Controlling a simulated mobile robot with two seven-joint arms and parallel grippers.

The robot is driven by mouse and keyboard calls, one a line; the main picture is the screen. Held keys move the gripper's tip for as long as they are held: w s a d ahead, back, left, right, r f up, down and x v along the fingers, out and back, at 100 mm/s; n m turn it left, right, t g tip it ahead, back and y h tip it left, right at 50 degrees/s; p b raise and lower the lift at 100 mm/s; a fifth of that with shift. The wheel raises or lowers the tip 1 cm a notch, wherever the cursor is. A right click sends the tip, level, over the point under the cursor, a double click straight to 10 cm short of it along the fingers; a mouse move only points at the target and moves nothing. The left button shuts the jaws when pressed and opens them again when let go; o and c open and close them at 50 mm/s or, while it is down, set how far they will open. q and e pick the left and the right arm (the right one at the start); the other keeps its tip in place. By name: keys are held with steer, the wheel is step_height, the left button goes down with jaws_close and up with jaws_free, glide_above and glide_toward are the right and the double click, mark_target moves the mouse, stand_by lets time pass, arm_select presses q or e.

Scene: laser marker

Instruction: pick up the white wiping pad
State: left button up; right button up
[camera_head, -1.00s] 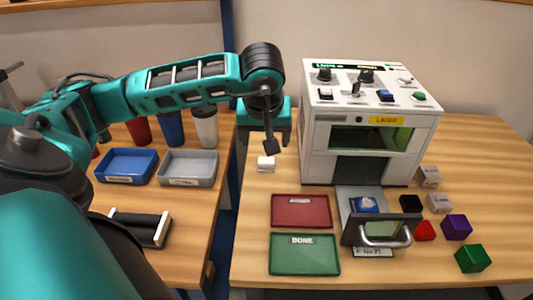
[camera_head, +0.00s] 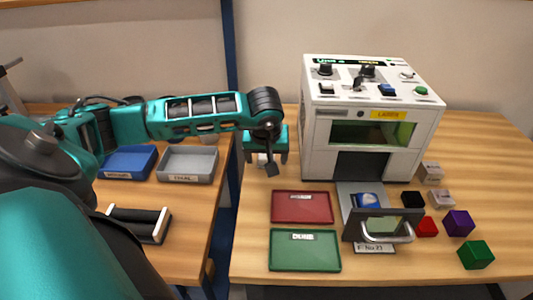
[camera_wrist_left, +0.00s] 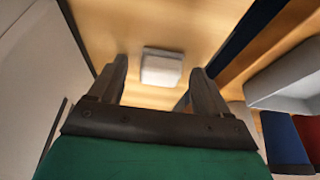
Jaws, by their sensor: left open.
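The white wiping pad (camera_head: 262,160) lies on the wooden table, left of the laser marker. My left gripper (camera_head: 272,163) is low over it and partly hides it in the head view. In the left wrist view the white pad (camera_wrist_left: 161,68) shows beyond and between the two spread fingers (camera_wrist_left: 160,75). The fingers are apart with nothing held between them. I cannot tell the exact height of the fingertips over the table. My right gripper is not in view.
The white laser marker (camera_head: 365,125) stands close on the right, its drawer (camera_head: 380,232) out with a blue item (camera_head: 367,202). A red tray (camera_head: 302,207) and green tray (camera_head: 305,250) lie in front. Grey (camera_head: 187,165) and blue bins (camera_head: 128,162) are left, across a gap.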

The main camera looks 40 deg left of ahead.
mark_target(266, 158)
arm_select(q)
steer(key=shift+c, duration=0.2)
steer(key=c, duration=1.1)
step_height(266, 158, up, 20)
steer(key=shift+r+p, duration=0.1)
steer(key=shift+p, duration=1.15)
steer(key=o, duration=0.5)
steer(key=shift+c, duration=0.2)
steer(key=c, duration=0.4)
